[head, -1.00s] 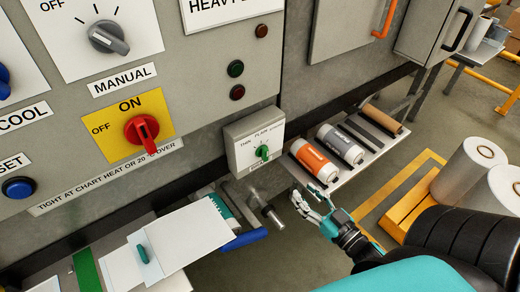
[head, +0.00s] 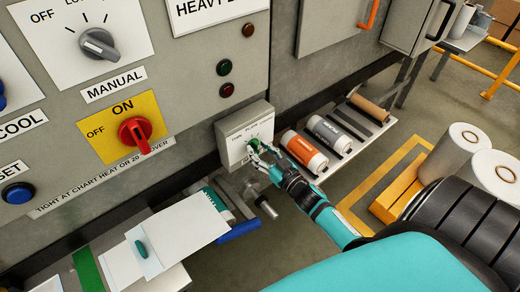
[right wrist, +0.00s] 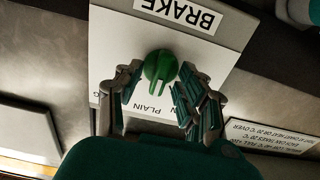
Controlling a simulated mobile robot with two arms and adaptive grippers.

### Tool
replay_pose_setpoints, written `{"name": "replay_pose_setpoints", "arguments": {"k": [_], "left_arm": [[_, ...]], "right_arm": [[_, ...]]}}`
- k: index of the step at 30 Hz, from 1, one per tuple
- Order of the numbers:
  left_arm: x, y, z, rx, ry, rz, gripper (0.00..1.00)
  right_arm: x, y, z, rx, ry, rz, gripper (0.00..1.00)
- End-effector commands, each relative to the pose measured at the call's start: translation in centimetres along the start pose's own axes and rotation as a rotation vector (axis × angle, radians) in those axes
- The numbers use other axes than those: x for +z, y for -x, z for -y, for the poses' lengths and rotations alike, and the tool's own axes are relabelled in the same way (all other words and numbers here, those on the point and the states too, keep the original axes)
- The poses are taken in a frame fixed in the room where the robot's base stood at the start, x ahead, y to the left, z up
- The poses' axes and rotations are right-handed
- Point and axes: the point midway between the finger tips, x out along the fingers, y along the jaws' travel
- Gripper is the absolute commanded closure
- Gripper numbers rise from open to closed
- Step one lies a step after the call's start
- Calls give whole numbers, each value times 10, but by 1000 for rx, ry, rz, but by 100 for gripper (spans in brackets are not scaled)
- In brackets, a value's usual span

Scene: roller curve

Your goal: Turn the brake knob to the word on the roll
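The green brake knob (head: 254,143) is on a small grey box (head: 232,131) with a white face. In the right wrist view the knob (right wrist: 160,66) appears upside down with the label BRAKE (right wrist: 183,14); its ridge points roughly toward the word PLAIN (right wrist: 151,101). My right gripper (head: 258,153) is at the knob. In the right wrist view its open fingers (right wrist: 161,76) are on either side of the knob, with gaps showing. A teal-labelled roll (head: 219,201) is mounted below the box, partly behind white sheets; I cannot read its word. My left gripper is not in view.
The panel beside the box carries a red ON/OFF switch (head: 134,132) and a grey MANUAL knob (head: 98,43). An orange-labelled roll (head: 304,150) and a dark grey one (head: 329,133) lie on a shelf to the right. A metal shaft (head: 262,203) sticks out below.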

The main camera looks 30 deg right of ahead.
Motion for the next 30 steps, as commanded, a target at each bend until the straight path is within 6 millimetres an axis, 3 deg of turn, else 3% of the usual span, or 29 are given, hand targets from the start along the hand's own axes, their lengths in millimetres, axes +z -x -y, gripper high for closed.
{"name": "replay_pose_setpoints", "arguments": {"k": [8,17,30], "left_arm": [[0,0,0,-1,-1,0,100],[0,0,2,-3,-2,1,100],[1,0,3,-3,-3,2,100]], "right_arm": [[0,-1,0,0,-1,1,63],[0,-1,0,0,-1,0,100],[0,-1,0,0,55,0,100]]}}
